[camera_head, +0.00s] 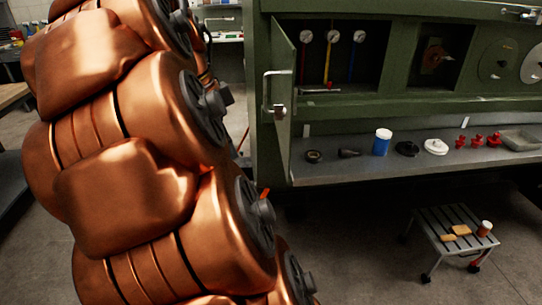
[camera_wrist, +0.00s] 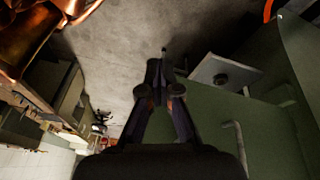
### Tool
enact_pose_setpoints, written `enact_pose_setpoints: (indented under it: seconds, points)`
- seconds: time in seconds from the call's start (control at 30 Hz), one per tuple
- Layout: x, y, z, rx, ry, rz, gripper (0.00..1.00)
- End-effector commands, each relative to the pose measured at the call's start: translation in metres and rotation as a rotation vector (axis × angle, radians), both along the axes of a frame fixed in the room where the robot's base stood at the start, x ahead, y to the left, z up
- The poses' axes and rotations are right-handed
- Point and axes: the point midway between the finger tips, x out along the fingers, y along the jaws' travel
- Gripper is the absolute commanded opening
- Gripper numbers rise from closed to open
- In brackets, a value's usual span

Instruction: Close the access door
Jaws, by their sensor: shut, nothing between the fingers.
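The access door (camera_head: 283,85) is a green panel standing open at the left of the gauge compartment (camera_head: 330,55), swung out from the green fuselage panel. It carries a metal handle (camera_head: 268,88) and a small latch below it. In the wrist view a green panel, which looks like the door (camera_wrist: 200,125), lies right of my gripper (camera_wrist: 163,72), with a bent metal handle (camera_wrist: 236,140) on it. My gripper's fingers are together and empty, apart from the handle in the picture. The gripper does not show in the head view, where my copper arm fills the left.
A grey ledge (camera_head: 320,175) below the compartment holds a blue jar (camera_head: 382,142), dark and white round parts, red fittings (camera_head: 478,141) and a tray (camera_head: 519,140). A stool (camera_head: 450,233) with small items stands on the floor below. Some floor in front is clear.

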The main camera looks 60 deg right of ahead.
Motion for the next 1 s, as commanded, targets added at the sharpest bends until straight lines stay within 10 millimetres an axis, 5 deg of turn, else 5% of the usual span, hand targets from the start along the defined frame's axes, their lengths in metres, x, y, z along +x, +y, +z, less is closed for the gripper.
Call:
enact_pose_setpoints:
  seconds: [0.13,0.4,1.0]
  points:
    - [0.002,-0.023,0.022,-0.076,-0.007,-0.215,0.0]
    - [0.002,-0.037,0.032,-0.133,-0.01,-0.369,0.0]
    - [-0.016,-0.049,-0.021,-0.131,-0.01,-0.372,0.0]
